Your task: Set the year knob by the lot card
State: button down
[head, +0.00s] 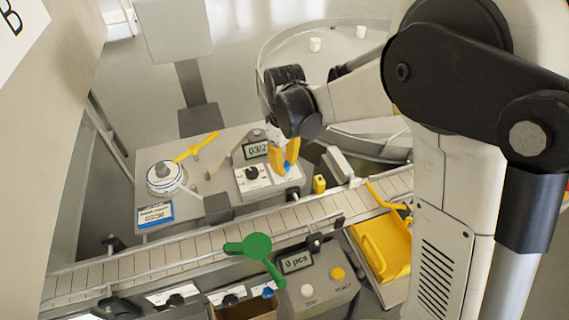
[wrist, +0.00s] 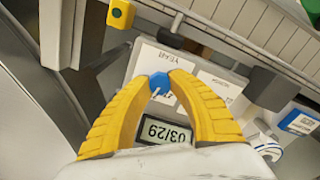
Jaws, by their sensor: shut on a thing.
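My gripper (head: 286,155) has yellow fingers and is shut on a small blue knob (head: 288,168) on the grey coder panel.
A black knob (head: 252,173) on a white plate sits left of my gripper. A conveyor (head: 200,246) runs in front of the panel. A small yellow block (head: 319,184) stands close to the right. A green lever (head: 258,246) and yellow tray (head: 385,248) are nearer.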

aim_at(285, 164)
jog(key=m, duration=0.6)
jog(key=shift+m, duration=0.4)
dwell(0.3)
jog(key=c, duration=1.2)
grip_release()
jog(key=shift+o, duration=0.2)
notch_tip(285, 164, up, 12)
